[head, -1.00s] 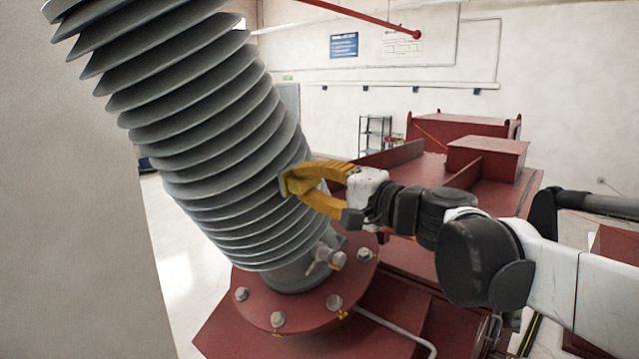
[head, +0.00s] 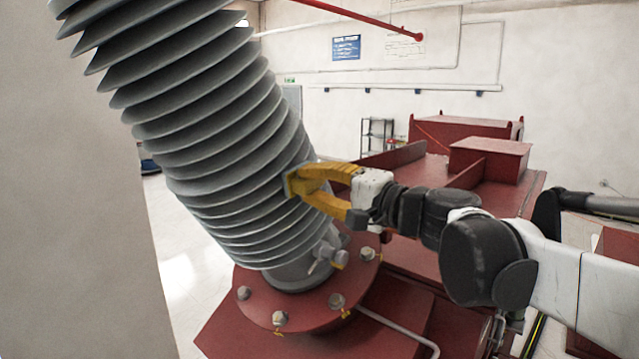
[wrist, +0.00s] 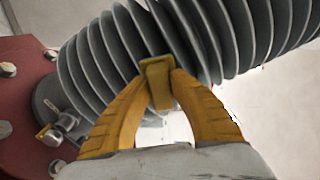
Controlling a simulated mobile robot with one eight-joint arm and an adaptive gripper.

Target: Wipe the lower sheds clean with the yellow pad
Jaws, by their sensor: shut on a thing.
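The grey ribbed bushing (head: 215,130) leans up and left from its round red flange. Its lower sheds (head: 245,225) are in plain view in the head view. My gripper (head: 298,184) has yellow fingers and is at the right side of the lower sheds. In the wrist view, my gripper (wrist: 160,88) is shut on the yellow pad (wrist: 158,82). The pad is against the shed edges or very near them; I cannot tell if it touches. The lower sheds (wrist: 95,72) show left of the pad in the wrist view. In the head view the pad (head: 288,186) is mostly hidden.
The red flange (head: 305,300) with several bolts lies below. A small valve fitting (head: 325,258) sticks out at the bushing's foot, below my gripper. Red tank parts (head: 435,165) stand behind my arm. A beige wall (head: 70,220) fills the left.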

